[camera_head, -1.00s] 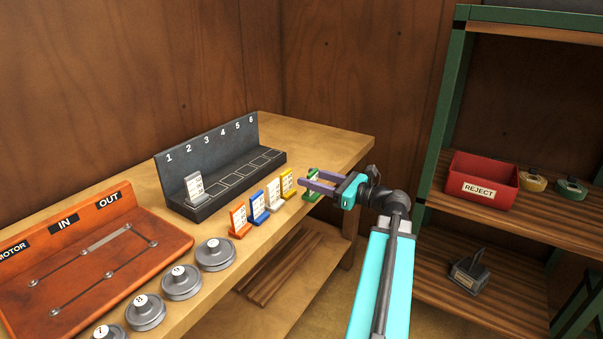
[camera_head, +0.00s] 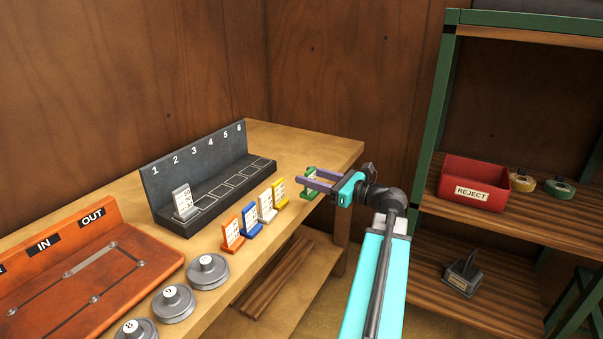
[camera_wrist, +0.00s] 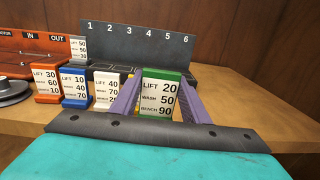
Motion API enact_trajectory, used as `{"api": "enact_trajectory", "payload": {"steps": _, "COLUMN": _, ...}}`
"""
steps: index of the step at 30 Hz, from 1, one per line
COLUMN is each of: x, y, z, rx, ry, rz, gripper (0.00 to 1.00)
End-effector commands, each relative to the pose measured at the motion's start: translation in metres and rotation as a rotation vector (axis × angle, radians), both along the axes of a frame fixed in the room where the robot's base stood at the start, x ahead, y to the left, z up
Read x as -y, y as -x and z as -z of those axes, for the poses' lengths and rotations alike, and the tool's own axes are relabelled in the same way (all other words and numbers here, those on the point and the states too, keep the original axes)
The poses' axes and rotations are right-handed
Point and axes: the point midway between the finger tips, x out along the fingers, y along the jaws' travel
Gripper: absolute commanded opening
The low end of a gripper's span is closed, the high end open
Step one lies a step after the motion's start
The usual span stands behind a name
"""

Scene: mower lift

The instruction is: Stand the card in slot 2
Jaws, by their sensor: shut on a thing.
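The green-based card (camera_head: 309,182) is between the purple fingers of my gripper (camera_head: 318,181), which is shut on it. The black rack (camera_head: 196,163) is numbered 1 to 6. Slot 1 holds a grey card (camera_head: 184,202). Slot 2 (camera_head: 205,201) is empty, as are slots 3 to 6. My gripper is to the right of the rack, near the bench's right end.
An orange card (camera_head: 232,235), a blue card (camera_head: 251,221), a white card (camera_head: 267,208) and a yellow card (camera_head: 279,194) stand in a row before the rack. Grey weights (camera_head: 207,270) and an orange board (camera_head: 85,262) are left. A red REJECT bin (camera_head: 474,184) is on the right shelf.

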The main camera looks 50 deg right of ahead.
Motion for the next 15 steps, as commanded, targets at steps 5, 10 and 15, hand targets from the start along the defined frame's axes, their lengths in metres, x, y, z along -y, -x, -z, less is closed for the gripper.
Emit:
{"api": "enact_trajectory", "payload": {"steps": 5, "x": 0.014, "y": -0.019, "z": 0.002, "rx": 0.0, "ry": 0.0, "rz": -0.001, "gripper": 0.19}}
{"api": "enact_trajectory", "payload": {"steps": 10, "x": 0.026, "y": -0.037, "z": 0.004, "rx": 0.0, "ry": 0.0, "rz": -0.001, "gripper": 0.19}}
{"api": "enact_trajectory", "payload": {"steps": 15, "x": 0.038, "y": -0.053, "z": 0.006, "rx": 0.0, "ry": -0.001, "rz": 0.0, "gripper": 0.19}}
